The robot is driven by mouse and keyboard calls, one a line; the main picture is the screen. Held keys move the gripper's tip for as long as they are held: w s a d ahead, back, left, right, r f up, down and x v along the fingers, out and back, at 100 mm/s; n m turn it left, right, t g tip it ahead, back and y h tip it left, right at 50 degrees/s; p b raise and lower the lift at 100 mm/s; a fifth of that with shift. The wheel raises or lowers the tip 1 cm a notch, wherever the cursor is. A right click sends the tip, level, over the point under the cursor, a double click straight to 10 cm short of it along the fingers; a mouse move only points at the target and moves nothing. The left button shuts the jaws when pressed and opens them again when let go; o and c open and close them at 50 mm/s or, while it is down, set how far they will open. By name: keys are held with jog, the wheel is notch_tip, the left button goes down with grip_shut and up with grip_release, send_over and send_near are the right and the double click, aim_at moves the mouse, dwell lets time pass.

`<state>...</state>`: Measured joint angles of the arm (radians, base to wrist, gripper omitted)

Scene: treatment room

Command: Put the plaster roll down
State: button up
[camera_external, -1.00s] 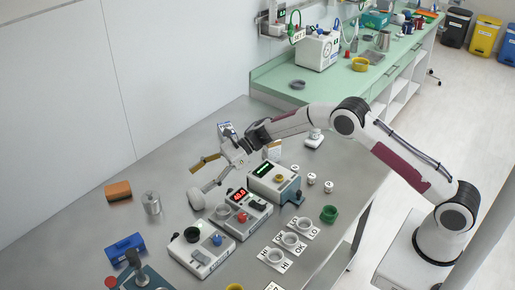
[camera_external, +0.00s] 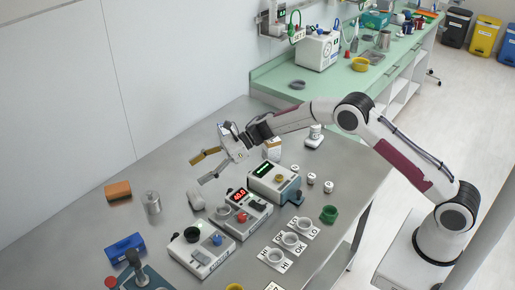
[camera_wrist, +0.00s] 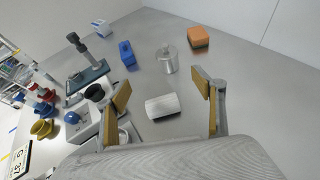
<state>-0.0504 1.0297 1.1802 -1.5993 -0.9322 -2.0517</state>
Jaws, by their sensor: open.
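The plaster roll (camera_external: 196,201) is a small white cylinder lying on its side on the grey metal table, left of the device with the red display. In the wrist view the plaster roll (camera_wrist: 162,106) lies beyond the fingertips, between them from that angle, with nothing touching it. My gripper (camera_external: 203,168) is open and empty, above and a little behind the roll. Its two yellow-padded fingers are spread wide in the wrist view (camera_wrist: 163,92).
Near the roll stand a metal canister (camera_external: 152,204), an orange block (camera_external: 118,191) and a blue block (camera_external: 124,247). A device with a red display (camera_external: 241,207) and a grey box with a knob (camera_external: 203,251) stand close by. The table toward the wall is clear.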

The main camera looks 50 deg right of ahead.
jog(key=w+d+r+m+t+h, duration=0.1)
jog(key=d+r+m+t+h, duration=0.2)
jog(key=d+r+m, duration=0.5)
jog(key=w+d+r+m+t+h, duration=0.1)
jog(key=d+r+m+t+h, duration=0.25)
jog(key=r, duration=0.75)
jog(key=s+d+r+m+t+h, duration=0.1)
jog(key=s+d+r+m+h, duration=0.4)
jog(key=s+d+r+m, duration=0.7)
jog(key=s+d+f+m+g+h, duration=0.1)
jog(key=s+d+f+m+g, duration=0.15)
jog(key=s+m, duration=0.55)
jog(key=s+d+f+m+g+h, duration=0.1)
jog(key=s+d+f+m+h, duration=0.15)
jog(key=s+m, duration=0.6)
jog(key=s+a+f+m+g+y, duration=0.1)
jog(key=s+f+m, duration=0.1)
jog(key=s, duration=0.7)
jog(key=s+a+f+m+g+y, duration=0.1)
jog(key=s+f+m+g, duration=0.1)
jog(key=s+f, duration=0.3)
jog(key=s+a+f+m+g, duration=0.1)
jog(key=s+f+m, duration=0.2)
jog(key=s, duration=1)
jog(key=shift+s+a+f+m+g+y, duration=0.2)
jog(key=shift+m+g+y, duration=0.1)
jog(key=shift+m+y, duration=0.15)
